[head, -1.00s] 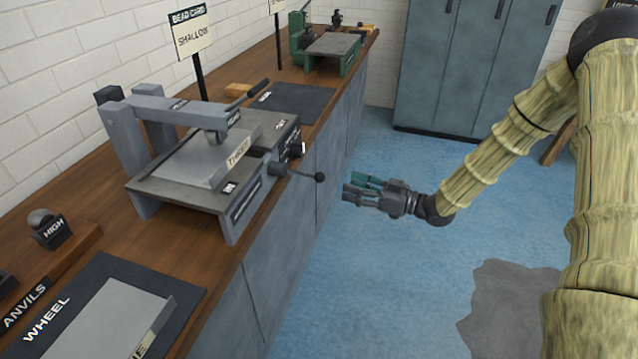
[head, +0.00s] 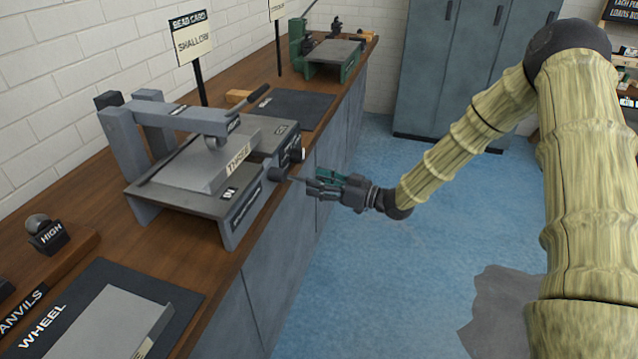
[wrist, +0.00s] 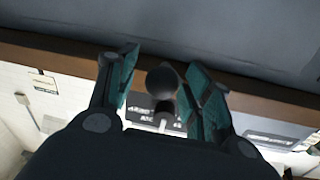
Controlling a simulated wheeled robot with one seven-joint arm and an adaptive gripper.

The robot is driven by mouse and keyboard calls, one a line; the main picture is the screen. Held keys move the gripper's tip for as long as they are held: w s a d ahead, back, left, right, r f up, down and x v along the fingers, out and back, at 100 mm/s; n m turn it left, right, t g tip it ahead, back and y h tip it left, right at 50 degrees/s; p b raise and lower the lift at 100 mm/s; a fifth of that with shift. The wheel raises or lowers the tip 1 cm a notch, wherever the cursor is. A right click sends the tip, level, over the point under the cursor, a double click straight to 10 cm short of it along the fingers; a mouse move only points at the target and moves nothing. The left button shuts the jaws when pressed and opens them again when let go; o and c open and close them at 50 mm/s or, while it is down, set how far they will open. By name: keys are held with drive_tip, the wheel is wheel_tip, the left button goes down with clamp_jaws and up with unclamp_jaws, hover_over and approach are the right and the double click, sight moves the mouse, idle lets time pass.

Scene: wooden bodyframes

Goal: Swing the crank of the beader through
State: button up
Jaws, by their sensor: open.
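The beader (head: 200,175) is a grey machine on the wooden bench, with a sheet marked "THREE" (head: 238,162) on its bed. Its crank (head: 291,178) sticks out from the front side toward my gripper (head: 314,186). My gripper is open at the crank's outer end. In the wrist view the crank's dark ball knob (wrist: 161,80) shows between the two teal-padded fingers, with a gap on the left; contact on the right cannot be told.
A card reading "SHALLOW" (head: 192,40) stands behind the beader. A green machine (head: 331,57) is farther along the bench. A wheel mat (head: 185,290) and a "HIGH" anvil (head: 47,233) lie nearer. The blue floor (head: 400,270) beside the bench is clear.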

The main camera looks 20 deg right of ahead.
clamp_jaws()
drive_tip(key=shift+a, duration=0.1)
idle(0.3)
